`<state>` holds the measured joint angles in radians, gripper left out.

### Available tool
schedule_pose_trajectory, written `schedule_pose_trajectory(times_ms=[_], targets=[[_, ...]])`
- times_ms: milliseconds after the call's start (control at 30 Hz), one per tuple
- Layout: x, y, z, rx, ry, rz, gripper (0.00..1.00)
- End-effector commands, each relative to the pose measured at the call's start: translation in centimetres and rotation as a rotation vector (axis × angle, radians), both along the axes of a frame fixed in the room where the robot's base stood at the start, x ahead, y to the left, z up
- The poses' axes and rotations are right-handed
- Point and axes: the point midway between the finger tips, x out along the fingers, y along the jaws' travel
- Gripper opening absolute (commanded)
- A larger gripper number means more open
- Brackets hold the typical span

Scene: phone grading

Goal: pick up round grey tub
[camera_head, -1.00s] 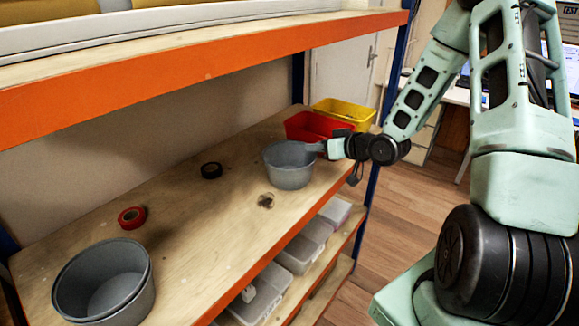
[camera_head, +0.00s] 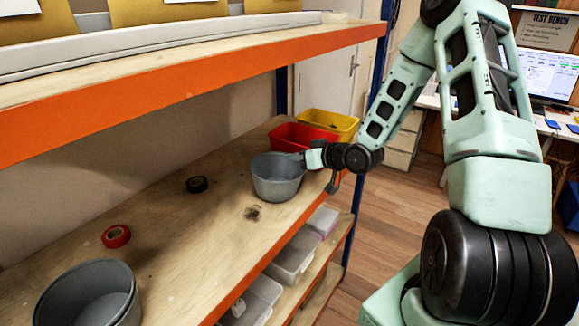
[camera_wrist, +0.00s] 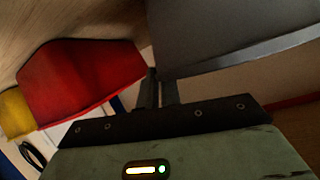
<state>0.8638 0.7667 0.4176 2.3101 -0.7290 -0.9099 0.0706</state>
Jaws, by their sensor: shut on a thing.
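A round grey tub (camera_head: 277,180) stands upright at the far part of the wooden shelf, and its wall also fills the top right of the wrist view (camera_wrist: 225,35). My gripper (camera_head: 301,157) reaches it from the right and is shut on its rim. In the wrist view the two fingers (camera_wrist: 158,88) are close together at the tub's edge. The tub appears to rest on the shelf board; I see no clear gap under it. A second round grey tub (camera_head: 88,290) stands at the near left, partly cut off by the frame.
A red bin (camera_head: 300,138) and a yellow bin (camera_head: 330,122) sit just behind the held tub. Black tape (camera_head: 197,185) and red tape (camera_head: 116,236) lie on the board (camera_head: 185,235). An orange-edged upper shelf (camera_head: 200,80) hangs above. Clear boxes (camera_head: 290,262) are below.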

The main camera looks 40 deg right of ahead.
Motion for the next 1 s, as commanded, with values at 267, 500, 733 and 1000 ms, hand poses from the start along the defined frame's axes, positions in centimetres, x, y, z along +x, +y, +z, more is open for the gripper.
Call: schedule_pose_trajectory(times_ms=[267,500,733,1000], targets=[[0.0,0.0,2.7,-0.004,-0.005,0.0,0.0],[0.1,0.0,7.1,-0.005,-0.005,0.001,0.0],[0.1,0.0,9.6,-0.001,-0.003,0.0,0.0],[0.1,0.2,10.0,0.0,-0.001,0.012,0.0]])
